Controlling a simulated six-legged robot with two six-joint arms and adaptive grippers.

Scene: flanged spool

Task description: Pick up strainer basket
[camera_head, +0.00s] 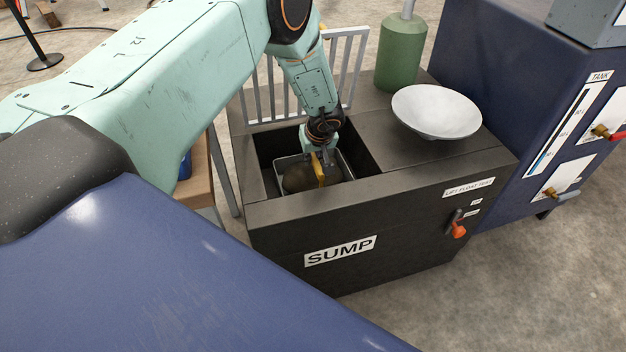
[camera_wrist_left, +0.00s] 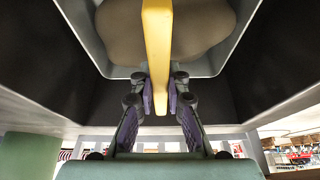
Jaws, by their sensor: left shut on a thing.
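The strainer basket (camera_head: 337,172) is a grey open box with a yellow handle (camera_head: 318,170) across it and a brown rounded mass (camera_head: 298,178) inside. It sits within the square opening of the black sump. My left gripper (camera_head: 324,158) reaches down into the opening and is shut on the handle. In the left wrist view the purple pads of the left gripper (camera_wrist_left: 160,95) close on both sides of the yellow handle (camera_wrist_left: 157,45), with the basket wall (camera_wrist_left: 222,55) beyond. I cannot tell if the basket is clear of its seat. My right gripper is not in view.
The sump cabinet (camera_head: 400,205) has a light grey rack (camera_head: 345,65) at its back edge. A white shallow dish (camera_head: 436,108) and a green cylinder (camera_head: 400,55) stand on its top. A blue tank unit (camera_head: 490,70) is at the right. Concrete floor lies in front.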

